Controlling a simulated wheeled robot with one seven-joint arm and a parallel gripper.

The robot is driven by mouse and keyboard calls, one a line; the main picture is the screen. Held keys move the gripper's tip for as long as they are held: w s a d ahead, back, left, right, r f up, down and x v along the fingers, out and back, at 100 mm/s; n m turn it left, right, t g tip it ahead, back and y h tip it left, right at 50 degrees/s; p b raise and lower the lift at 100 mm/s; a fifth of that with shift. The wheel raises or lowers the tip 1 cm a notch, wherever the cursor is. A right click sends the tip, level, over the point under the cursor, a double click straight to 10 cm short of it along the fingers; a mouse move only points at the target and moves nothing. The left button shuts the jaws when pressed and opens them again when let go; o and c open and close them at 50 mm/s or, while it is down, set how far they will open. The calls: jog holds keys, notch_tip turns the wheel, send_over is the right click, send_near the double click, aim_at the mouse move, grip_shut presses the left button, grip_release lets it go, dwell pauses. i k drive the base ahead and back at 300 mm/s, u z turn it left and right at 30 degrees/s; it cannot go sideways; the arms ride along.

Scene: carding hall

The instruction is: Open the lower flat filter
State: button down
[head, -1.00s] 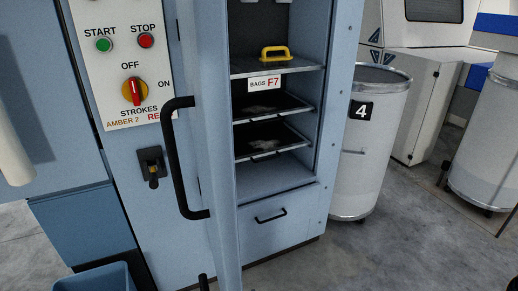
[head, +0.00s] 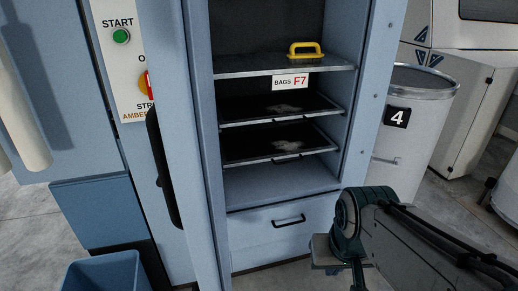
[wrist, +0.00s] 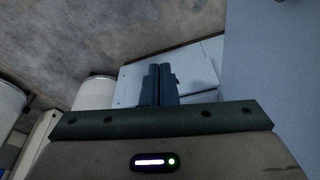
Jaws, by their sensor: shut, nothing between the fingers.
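Two flat filters sit one above the other in the open cabinet in the head view. The lower flat filter (head: 250,147) is a dark tray with grey lint on it and a small handle at its front edge. The upper one (head: 255,107) looks alike. Both appear pushed in. My gripper (wrist: 158,70) is shut and empty in the wrist view, its fingers together in front of a pale blue panel. In the head view my arm comes in at lower right, in front of the cabinet's lower right side; the fingertips cannot be made out there. Neither filter is identifiable in the wrist view.
The cabinet door (head: 195,150) stands open at the left, its black handle (head: 160,165) edge-on. A yellow-handled tool (head: 305,49) lies on the shelf above. A drawer (head: 275,235) is below. Drum 4 (head: 418,135) stands right; a blue bin (head: 105,275) is lower left.

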aim_at(244, 147)
jog(key=z, duration=0.05)
jog(key=k, duration=0.6)
jog(key=z, duration=0.6)
jog(key=i, duration=1.8)
jog(key=u, duration=0.6)
